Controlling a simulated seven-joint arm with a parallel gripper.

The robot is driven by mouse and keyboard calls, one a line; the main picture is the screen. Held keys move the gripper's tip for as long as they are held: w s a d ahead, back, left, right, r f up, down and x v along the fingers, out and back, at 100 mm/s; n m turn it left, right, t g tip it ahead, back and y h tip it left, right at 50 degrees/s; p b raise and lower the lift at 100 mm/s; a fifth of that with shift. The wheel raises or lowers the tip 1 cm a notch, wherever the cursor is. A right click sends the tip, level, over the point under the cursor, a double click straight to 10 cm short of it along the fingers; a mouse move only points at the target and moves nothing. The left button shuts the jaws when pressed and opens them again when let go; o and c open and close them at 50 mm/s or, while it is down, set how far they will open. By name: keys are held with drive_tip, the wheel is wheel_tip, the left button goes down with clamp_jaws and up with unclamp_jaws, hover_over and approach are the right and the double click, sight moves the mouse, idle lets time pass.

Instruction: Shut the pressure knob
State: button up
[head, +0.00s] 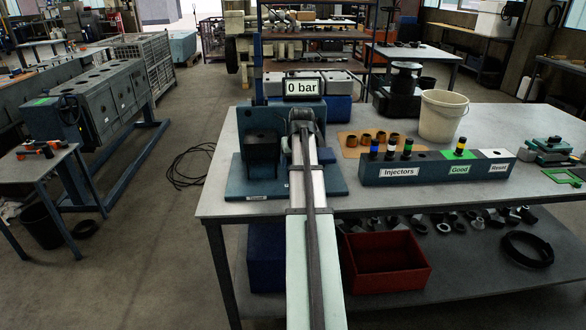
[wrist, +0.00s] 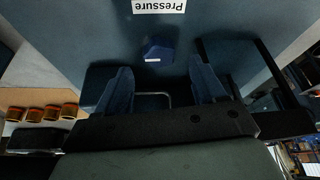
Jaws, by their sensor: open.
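The pressure knob (wrist: 156,50) is a small dark blue knob in the wrist view, on a blue panel below an upside-down "Pressure" label (wrist: 158,6). My gripper (wrist: 160,70) is open and empty. Its two blue fingers stand apart, one to each side of the knob's line, and the knob appears just beyond their tips. I cannot tell the depth gap. In the head view the blue test stand (head: 252,125) stands on the table's left, with a "0 bar" display (head: 302,87) above. My arm covers part of the stand there, and the knob is not visible.
Right of the stand on the table (head: 340,205) are a labelled injector rack (head: 425,170), a brown mat with several brown rings (head: 380,137) and a white bucket (head: 442,115). A red bin (head: 385,262) sits on the shelf below.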

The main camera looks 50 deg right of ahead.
drive_tip(key=shift+x, duration=2.05)
drive_tip(key=c, duration=1)
